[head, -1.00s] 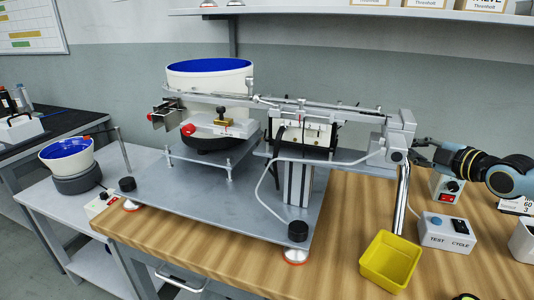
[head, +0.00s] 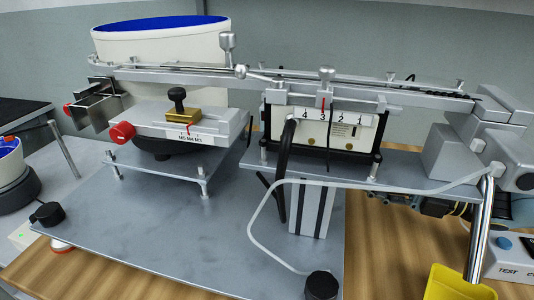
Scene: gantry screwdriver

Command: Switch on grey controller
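No controller with a clearly visible switch shows in the head view now. The pale box with a red switch and black knob, seen earlier at the right beside the test box, is hidden behind the metal rig and my arm. A second pale controller box (head: 22,236) shows partly at the far left, under the rig plate's edge; its switch is not clear. My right gripper (head: 425,206) is low behind the rig's right end, partly covered by its shelf and post. I cannot tell whether its fingers are open or shut. My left gripper is not in view.
The metal rig (head: 215,225) with its rail fills the middle. A metal post (head: 481,232) stands at the right, near a yellow bin (head: 460,284) and a TEST CYCLE box (head: 512,262). A white bowl (head: 160,50) stands behind. Bare wood (head: 400,250) shows at front right.

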